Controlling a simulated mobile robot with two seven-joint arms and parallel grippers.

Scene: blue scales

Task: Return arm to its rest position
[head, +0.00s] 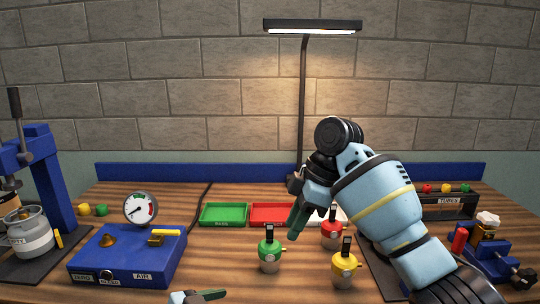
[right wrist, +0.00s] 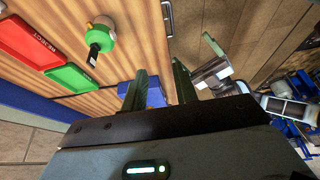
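My right arm reaches in from the right in the head view. Its gripper (head: 296,228) hangs over the table in front of the red tray, above and behind the green-topped valve (head: 269,258). In the right wrist view, the right gripper's two fingers (right wrist: 160,75) stand apart with nothing between them, so it is open and empty. My left gripper (head: 198,296) shows only partly at the bottom edge of the head view, in front of the table's blue box. A dark finger of it shows, but its opening is unclear.
A red-topped valve (head: 331,232) and a yellow-topped valve (head: 345,272) stand near the right forearm. A green tray (head: 223,222) and a red tray (head: 268,205) lie behind. A blue box (head: 125,262) with a gauge (head: 140,208) is left. A lamp post (head: 302,110) rises behind the right gripper.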

